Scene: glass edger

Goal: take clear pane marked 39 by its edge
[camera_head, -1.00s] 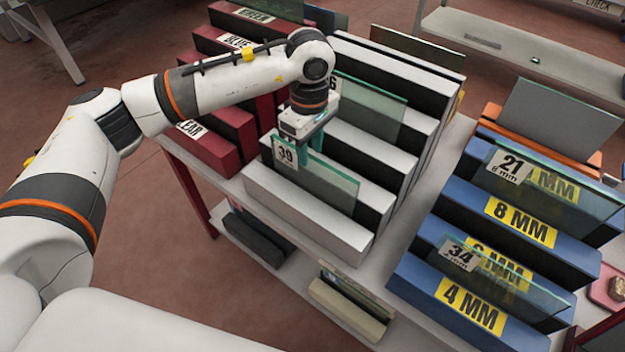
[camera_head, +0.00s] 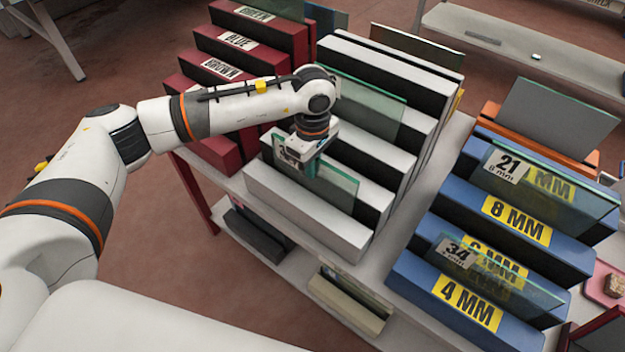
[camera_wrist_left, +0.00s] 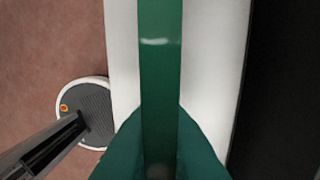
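The clear pane marked 39 (camera_head: 335,182) stands on edge in the front slot of the white rack (camera_head: 300,212). Its label is mostly hidden behind my gripper. My left gripper (camera_head: 297,165) is down at the pane's upper edge, near the label end. In the left wrist view the pane's green edge (camera_wrist_left: 160,60) runs straight between the two teal fingers (camera_wrist_left: 160,150). The fingers lie against both faces with no visible gap, so it looks shut on the pane. My right gripper is not in view.
Another clear pane (camera_head: 370,108) stands further back in the white rack. Red racks (camera_head: 235,60) are on the left. Blue racks (camera_head: 480,215) with panes 21 (camera_head: 550,185) and 34 (camera_head: 500,272) are on the right. A lower shelf holds dark and cream blocks.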

